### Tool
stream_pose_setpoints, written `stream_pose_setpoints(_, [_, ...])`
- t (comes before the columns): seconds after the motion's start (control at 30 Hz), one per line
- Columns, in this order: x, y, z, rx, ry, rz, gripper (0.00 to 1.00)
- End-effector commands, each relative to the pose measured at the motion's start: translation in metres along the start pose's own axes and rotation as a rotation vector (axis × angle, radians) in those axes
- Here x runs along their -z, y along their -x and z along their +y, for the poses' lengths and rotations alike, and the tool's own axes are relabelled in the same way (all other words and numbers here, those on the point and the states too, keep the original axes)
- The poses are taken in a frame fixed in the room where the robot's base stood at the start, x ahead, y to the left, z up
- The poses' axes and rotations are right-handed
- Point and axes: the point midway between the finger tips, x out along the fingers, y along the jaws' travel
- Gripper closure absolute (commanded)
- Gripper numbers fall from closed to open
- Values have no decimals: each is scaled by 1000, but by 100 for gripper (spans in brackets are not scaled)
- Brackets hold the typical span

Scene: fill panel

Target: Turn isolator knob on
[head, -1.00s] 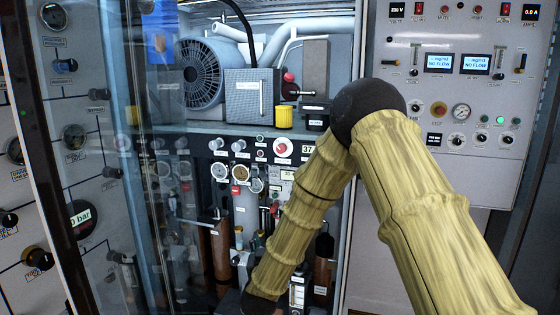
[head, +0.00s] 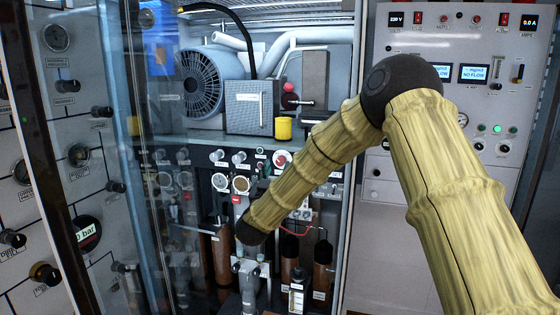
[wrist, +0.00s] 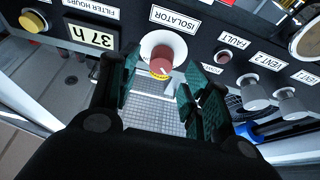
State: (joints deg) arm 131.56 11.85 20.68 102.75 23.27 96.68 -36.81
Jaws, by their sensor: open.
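My gripper (wrist: 163,82) is open and empty in the wrist view. Its two green padded fingers stand to the left and right of the line to the knob, which appears between and just beyond the fingertips. No contact shows.
In the wrist view, a "37 h" display (wrist: 92,37) and yellow button (wrist: 33,21) lie left of the knob; a small fault lamp (wrist: 223,56) and grey vent knobs (wrist: 254,90) lie right. In the head view, a glass door (head: 150,190) stands left and a yellow cup-like part (head: 283,128) above.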

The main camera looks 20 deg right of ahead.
Motion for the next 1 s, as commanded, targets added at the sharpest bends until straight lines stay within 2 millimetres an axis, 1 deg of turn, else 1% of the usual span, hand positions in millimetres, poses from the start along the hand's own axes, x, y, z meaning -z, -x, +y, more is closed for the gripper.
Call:
stream_pose_setpoints(0.03, [2,-8,1,-2,0,0,52])
stream_pose_setpoints(0.1, [1,-16,1,-3,0,-1,52])
stream_pose_setpoints(0.23, [0,-26,0,-1,0,-1,52])
stream_pose_setpoints(0.4, [0,-32,0,0,0,0,52])
stream_pose_setpoints(0.63, [-1,-32,0,0,0,0,52])
stream_pose_setpoints(0.67, [-1,-32,0,0,0,0,56])
stream_pose_setpoints(0.8, [-1,-32,0,0,0,-1,81])
stream_pose_setpoints(0.9, [-1,-32,1,0,0,-1,97])
stream_pose_setpoints(0.97, [-2,-34,4,-1,0,-1,97])
stream_pose_setpoints(1.0, [-2,-33,3,-1,0,-1,97])
